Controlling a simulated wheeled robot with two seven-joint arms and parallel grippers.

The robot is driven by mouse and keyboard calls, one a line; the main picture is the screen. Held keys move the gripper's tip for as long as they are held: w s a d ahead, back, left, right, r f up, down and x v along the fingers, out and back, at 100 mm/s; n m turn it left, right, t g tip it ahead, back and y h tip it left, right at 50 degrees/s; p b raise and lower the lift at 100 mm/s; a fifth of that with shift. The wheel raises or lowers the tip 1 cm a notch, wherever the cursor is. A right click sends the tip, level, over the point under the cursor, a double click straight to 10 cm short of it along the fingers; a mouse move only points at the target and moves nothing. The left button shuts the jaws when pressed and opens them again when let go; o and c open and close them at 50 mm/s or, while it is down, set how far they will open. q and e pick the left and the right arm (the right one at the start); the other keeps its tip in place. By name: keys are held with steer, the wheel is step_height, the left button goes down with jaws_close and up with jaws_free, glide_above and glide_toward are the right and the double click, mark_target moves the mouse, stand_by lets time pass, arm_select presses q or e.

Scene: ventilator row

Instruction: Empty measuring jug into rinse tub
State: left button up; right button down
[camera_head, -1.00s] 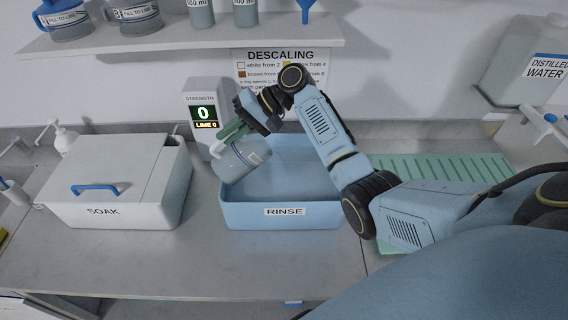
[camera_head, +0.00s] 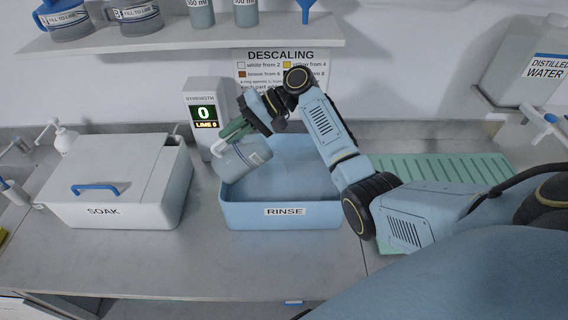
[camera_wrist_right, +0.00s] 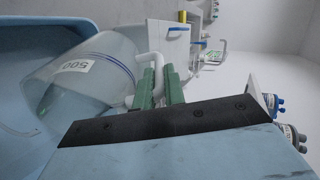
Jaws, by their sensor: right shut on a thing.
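The clear measuring jug (camera_head: 242,158) is held tilted over the left end of the blue rinse tub (camera_head: 284,215). My right gripper (camera_head: 226,136) has its green fingers shut on the jug's white handle. In the right wrist view the jug (camera_wrist_right: 85,80) lies on its side with a "500" label, and the green fingers (camera_wrist_right: 160,85) close on its handle. The rinse tub's wall (camera_wrist_right: 40,20) shows beside the jug there. I see no clear liquid level in the jug. My left gripper is not in view.
A white soak box (camera_head: 120,205) with a blue-handled lid stands left of the tub. A strength display (camera_head: 203,113) reading 0 stands behind. A green ribbed mat (camera_head: 445,170) lies right of the tub. A shelf (camera_head: 180,42) with jugs and bottles hangs above.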

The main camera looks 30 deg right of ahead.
steer(key=shift+d, duration=0.2)
steer(key=shift+a, duration=0.1)
stand_by(0.4)
steer(key=shift+d+y, duration=0.25)
steer(key=shift+y, duration=0.05)
